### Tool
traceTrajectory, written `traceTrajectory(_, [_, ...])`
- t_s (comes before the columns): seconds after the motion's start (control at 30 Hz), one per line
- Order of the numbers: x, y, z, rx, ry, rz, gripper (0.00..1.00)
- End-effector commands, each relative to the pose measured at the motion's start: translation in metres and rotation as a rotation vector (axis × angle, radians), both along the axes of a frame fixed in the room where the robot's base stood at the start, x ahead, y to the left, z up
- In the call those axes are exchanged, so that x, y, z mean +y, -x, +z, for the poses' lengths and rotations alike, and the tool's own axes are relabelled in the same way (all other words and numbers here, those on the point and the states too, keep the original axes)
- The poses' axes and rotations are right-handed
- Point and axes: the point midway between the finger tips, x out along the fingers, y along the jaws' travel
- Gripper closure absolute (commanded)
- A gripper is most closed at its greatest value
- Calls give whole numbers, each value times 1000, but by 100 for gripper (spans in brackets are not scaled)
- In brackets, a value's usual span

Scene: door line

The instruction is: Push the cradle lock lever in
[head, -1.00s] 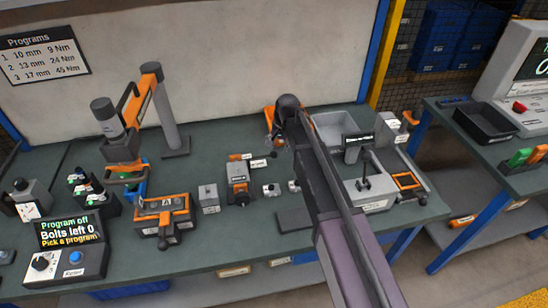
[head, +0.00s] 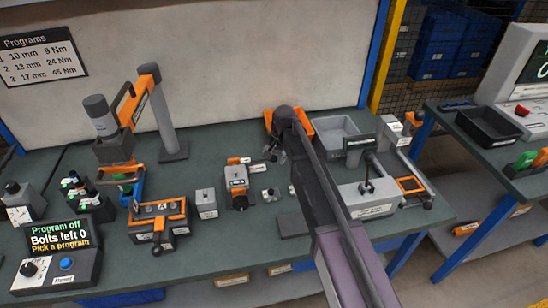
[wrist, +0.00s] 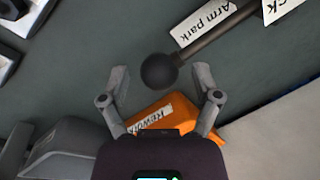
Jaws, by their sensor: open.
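In the head view, my gripper (head: 274,154) hangs low over the bench, right of the small orange part (head: 238,161). The arm and gripper largely hide the knob there.
A label reading "Arm park" (wrist: 208,22) lies beside the rod. An orange bin labelled "Rework" (wrist: 150,118) is close below the fingers. In the head view, a grey and orange fixture (head: 236,180) stands just left of my gripper, and a grey tray (head: 337,128) stands right.

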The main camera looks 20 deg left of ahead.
Motion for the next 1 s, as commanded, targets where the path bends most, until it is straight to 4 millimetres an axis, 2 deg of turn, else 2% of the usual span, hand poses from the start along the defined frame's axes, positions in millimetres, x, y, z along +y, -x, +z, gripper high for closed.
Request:
traceTrajectory(0.03, [0, 0, 0, 0, 0, 0, 28])
traceTrajectory(0.2, [0, 0, 0, 0, 0, 0, 78])
traceTrajectory(0.27, [0, 0, 0, 0, 0, 0, 96])
traceTrajectory(0.3, [0, 0, 0, 0, 0, 0, 100])
traceTrajectory(0.47, [3, 2, 0, 1, 1, 1, 100])
traceTrajectory(0.73, [23, 16, 0, 2, 2, 2, 100])
traceTrajectory(1.0, [26, 18, 0, 5, -1, 2, 100])
